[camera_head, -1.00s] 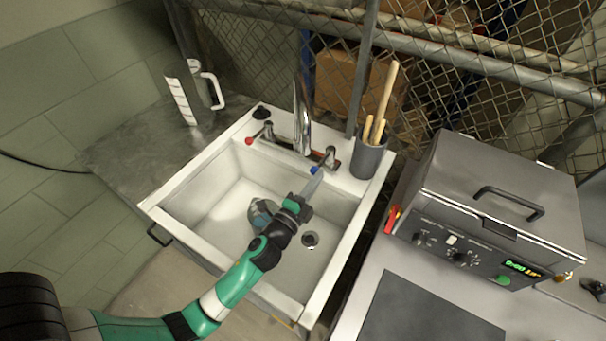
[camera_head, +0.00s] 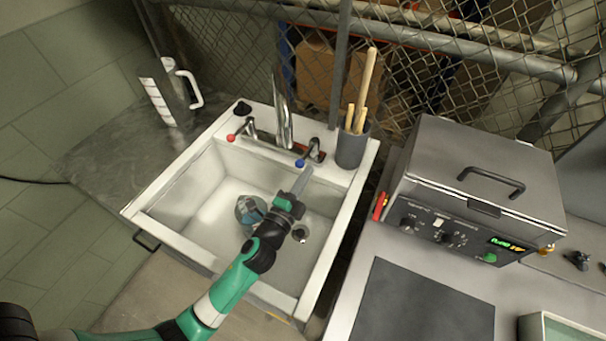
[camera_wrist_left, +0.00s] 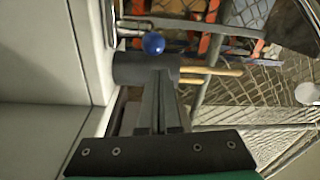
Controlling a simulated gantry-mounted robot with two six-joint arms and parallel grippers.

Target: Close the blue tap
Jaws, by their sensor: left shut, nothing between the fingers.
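The blue tap (camera_head: 300,163) is a blue-tipped lever at the right of the chrome faucet, at the sink's back edge. It also shows in the left wrist view as a blue ball (camera_wrist_left: 153,43). My left gripper (camera_head: 305,173) is shut and empty, reaching over the basin with its fingertips close beside the blue tip, slightly right of and below it. In the left wrist view its fingers (camera_wrist_left: 158,78) point toward the blue ball; whether they touch it I cannot tell. My right gripper is out of view.
The red-tipped tap (camera_head: 231,138) and chrome spout (camera_head: 282,115) stand left of the blue tap. A grey cup (camera_head: 352,150) with wooden handles is close on its right. A blue-grey object (camera_head: 250,210) lies in the white sink (camera_head: 165,232). A grey machine (camera_head: 480,190) stands at right.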

